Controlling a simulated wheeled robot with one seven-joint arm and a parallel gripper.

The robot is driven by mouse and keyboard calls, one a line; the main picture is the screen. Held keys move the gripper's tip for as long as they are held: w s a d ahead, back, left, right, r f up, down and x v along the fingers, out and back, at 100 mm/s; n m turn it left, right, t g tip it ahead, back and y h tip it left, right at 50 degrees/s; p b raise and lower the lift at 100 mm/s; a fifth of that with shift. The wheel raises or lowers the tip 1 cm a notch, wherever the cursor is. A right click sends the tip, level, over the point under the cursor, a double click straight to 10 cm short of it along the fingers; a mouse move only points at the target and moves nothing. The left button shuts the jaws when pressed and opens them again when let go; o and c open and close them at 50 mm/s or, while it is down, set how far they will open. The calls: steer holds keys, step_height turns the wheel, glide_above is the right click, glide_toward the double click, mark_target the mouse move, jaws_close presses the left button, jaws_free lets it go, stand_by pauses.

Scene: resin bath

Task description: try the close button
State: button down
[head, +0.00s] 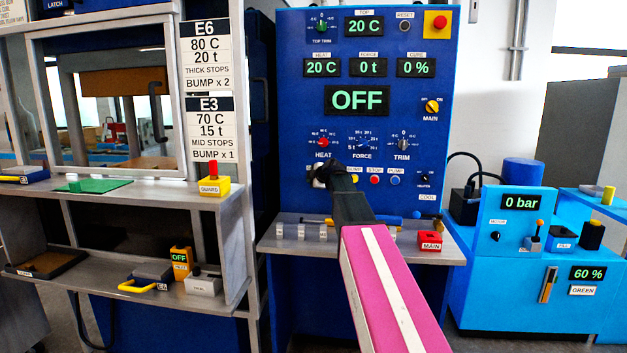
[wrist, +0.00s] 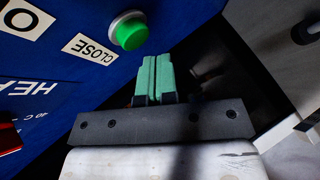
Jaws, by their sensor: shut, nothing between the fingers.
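The close button is a round green push button (wrist: 128,32) on the blue panel, with a white CLOSE label (wrist: 90,49) beside it in the wrist view. My gripper (wrist: 153,60) has its two teal fingers shut together and empty. Their tips are just below and right of the button in the wrist view and look close to it. I cannot tell whether they touch. In the head view my arm and gripper hide the close button at the lower left of the press panel (head: 290,110).
The panel display (head: 357,100) reads OFF. A HEAT knob (head: 323,142) sits above my gripper, and a red STOP button (head: 375,180) is to its right. A ledge (head: 280,245) juts out below. A shelf frame with a yellow GUARD box (head: 214,186) stands left.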

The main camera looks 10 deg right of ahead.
steer(key=shift+w, duration=0.15)
steer(key=shift+w+d, duration=0.1)
steer(key=shift+w, duration=0.15)
steer(key=shift+w+d, duration=0.2)
steer(key=shift+w, duration=0.3)
stand_by(0.9)
steer(key=shift+s, duration=0.15)
steer(key=shift+s+a, duration=0.3)
steer(key=shift+s, duration=0.45)
steer(key=shift+s, duration=0.1)
steer(key=shift+s+a, duration=0.25)
steer(key=shift+s, duration=0.5)
steer(key=shift+s+a, duration=0.3)
steer(key=shift+s, duration=0.5)
steer(key=shift+s+a, duration=0.25)
steer(key=shift+s, duration=0.5)
